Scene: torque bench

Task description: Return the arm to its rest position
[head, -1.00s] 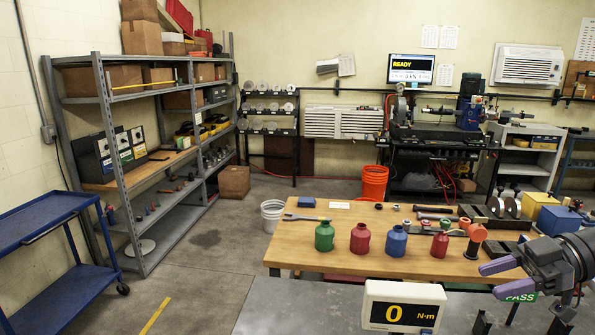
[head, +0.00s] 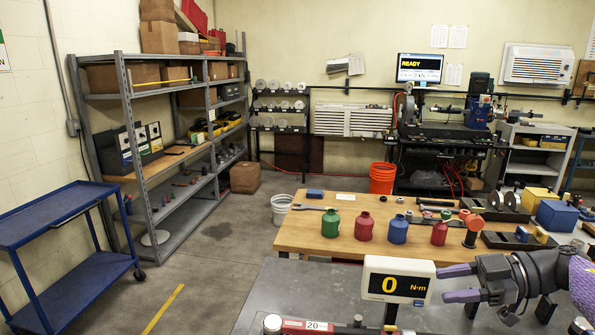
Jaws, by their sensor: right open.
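My right gripper (head: 458,284) is at the lower right of the head view, its purple-tipped fingers pointing left. It is open and empty, just right of the white torque display (head: 397,280), which reads 0 N·m. From this view I cannot tell how far it is from the display. My right arm comes in from the right edge. My left gripper is not in view.
A wooden bench (head: 300,236) holds a green bottle (head: 330,223), two red ones, a blue bottle (head: 398,230) and tools. In front is a grey bench (head: 290,285) with a red torque tool (head: 305,326). A blue cart (head: 50,215) stands left. Floor between is open.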

